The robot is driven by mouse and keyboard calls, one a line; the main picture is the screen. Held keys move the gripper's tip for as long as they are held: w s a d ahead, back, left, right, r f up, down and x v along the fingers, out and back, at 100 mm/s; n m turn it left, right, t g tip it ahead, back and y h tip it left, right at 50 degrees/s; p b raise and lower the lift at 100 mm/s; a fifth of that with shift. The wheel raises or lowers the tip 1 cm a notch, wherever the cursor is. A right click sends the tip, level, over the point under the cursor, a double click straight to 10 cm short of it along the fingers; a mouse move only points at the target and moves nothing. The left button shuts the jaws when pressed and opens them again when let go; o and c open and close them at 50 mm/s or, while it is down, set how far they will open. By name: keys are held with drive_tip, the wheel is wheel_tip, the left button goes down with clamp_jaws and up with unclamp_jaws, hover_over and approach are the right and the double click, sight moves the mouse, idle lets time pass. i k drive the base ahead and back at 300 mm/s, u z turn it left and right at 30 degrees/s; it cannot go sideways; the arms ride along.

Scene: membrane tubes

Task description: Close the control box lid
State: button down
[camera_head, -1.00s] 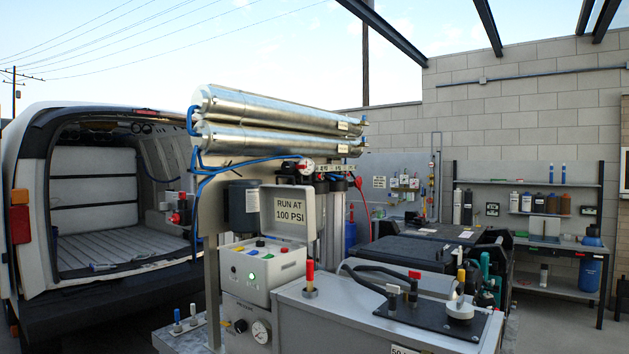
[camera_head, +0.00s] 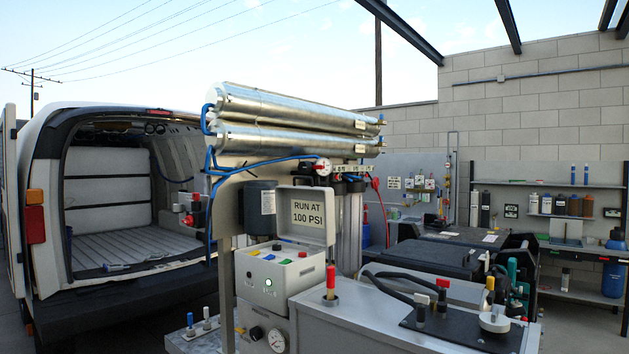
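The control box (camera_head: 281,283) is a pale grey box on the frame of the tube rig. Its lid (camera_head: 306,214) stands open, raised upright at the back, and its inner face bears a label reading "RUN AT 100 PSI". The top panel under the lid shows several coloured buttons, and a green light glows on the front face. My gripper is not in this view.
Two silver membrane tubes (camera_head: 290,123) lie above the box. A grey cabinet (camera_head: 375,318) with a red-handled valve (camera_head: 331,282) stands close at the box's right. An open van (camera_head: 108,220) is at left. A shelf bench (camera_head: 550,215) stands by the back wall.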

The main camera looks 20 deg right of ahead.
sight(305, 214)
drive_tip(key=i, duration=0.85)
drive_tip(key=u, duration=0.05)
